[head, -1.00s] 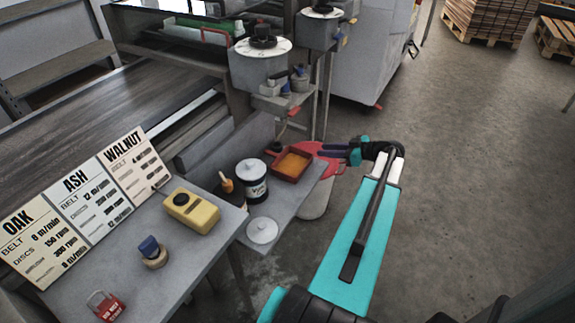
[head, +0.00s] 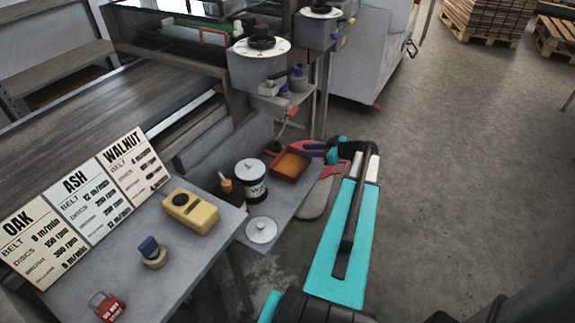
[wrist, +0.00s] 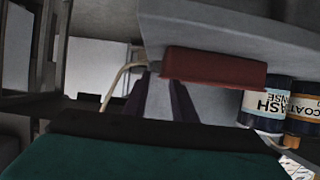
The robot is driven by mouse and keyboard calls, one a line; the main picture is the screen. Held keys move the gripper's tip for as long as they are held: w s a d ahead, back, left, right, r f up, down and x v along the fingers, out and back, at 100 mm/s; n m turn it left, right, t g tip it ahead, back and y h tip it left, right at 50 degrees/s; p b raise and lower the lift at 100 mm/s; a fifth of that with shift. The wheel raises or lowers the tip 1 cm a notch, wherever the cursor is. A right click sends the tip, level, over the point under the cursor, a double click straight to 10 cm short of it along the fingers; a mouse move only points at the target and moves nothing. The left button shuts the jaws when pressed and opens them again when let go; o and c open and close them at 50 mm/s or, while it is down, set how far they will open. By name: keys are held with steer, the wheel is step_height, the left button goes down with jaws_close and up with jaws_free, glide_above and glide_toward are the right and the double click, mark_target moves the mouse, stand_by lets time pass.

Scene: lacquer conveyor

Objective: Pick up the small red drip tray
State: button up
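The small red drip tray (head: 273,167) sits on the grey lower shelf (head: 285,205), with an amber-orange inside. My gripper (head: 306,149) is at its far right edge, its dark purple fingers close to the rim. In the wrist view the tray (wrist: 215,67) shows as a red side wall, just right of and above the fingers. The fingers (wrist: 160,90) stand apart there with a gap between them, and the tray is not seen between them. Whether a finger touches the rim I cannot tell.
A white labelled can (head: 251,185), a dark pot with an orange top (head: 228,188) and a round metal lid (head: 261,230) share the shelf. The machine (head: 258,75) rises behind. Open floor lies right.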

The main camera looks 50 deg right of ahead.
mark_target(297, 156)
steer(key=shift+x, duration=2.65)
steer(key=shift+s+a+f, duration=0.1)
steer(key=shift+s+f, duration=0.05)
jaws_close()
